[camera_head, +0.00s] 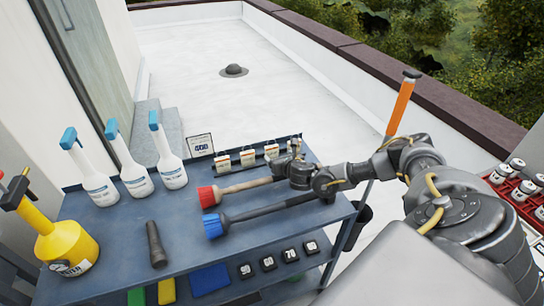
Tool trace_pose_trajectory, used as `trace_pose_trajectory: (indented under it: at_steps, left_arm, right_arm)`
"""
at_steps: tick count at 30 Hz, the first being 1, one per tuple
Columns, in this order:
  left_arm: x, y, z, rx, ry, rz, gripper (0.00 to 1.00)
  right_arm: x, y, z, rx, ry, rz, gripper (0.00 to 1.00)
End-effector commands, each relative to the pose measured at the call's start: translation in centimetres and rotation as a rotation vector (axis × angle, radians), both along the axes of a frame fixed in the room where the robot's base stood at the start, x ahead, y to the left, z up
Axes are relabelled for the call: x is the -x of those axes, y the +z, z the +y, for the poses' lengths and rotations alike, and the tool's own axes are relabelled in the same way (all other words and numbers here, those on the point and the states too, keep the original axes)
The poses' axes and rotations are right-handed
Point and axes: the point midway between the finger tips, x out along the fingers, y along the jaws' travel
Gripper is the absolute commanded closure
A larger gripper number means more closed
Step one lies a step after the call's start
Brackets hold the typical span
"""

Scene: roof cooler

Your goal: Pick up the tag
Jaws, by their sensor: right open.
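Several small white tags (247,157) stand in a row along the back edge of the blue-grey table, with dark print too small to read. The rightmost part of the row is partly hidden by my right gripper (283,164). My right arm comes in from the right across the table, and its gripper is open beside the right end of the row. I cannot tell whether it touches a tag. My left gripper is not in view.
A lower shelf holds numbered black blocks (268,263).

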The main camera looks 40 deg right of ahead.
Motion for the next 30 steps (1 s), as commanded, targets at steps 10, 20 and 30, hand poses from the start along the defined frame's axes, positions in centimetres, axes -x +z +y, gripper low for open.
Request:
trace_pose_trajectory:
  at_steps: [10,20,30]
  left_arm:
    - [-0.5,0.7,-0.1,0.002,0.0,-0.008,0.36]
    - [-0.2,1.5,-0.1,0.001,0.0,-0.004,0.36]
    - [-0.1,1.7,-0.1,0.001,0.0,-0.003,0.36]
  right_arm:
    - [-3.3,-1.4,-1.2,-0.001,-0.002,0.0,0.24]
    - [-4.8,-1.9,-1.8,-0.001,-0.004,0.001,0.24]
    - [-7.6,-3.4,-2.9,-0.002,-0.005,0.001,0.24]
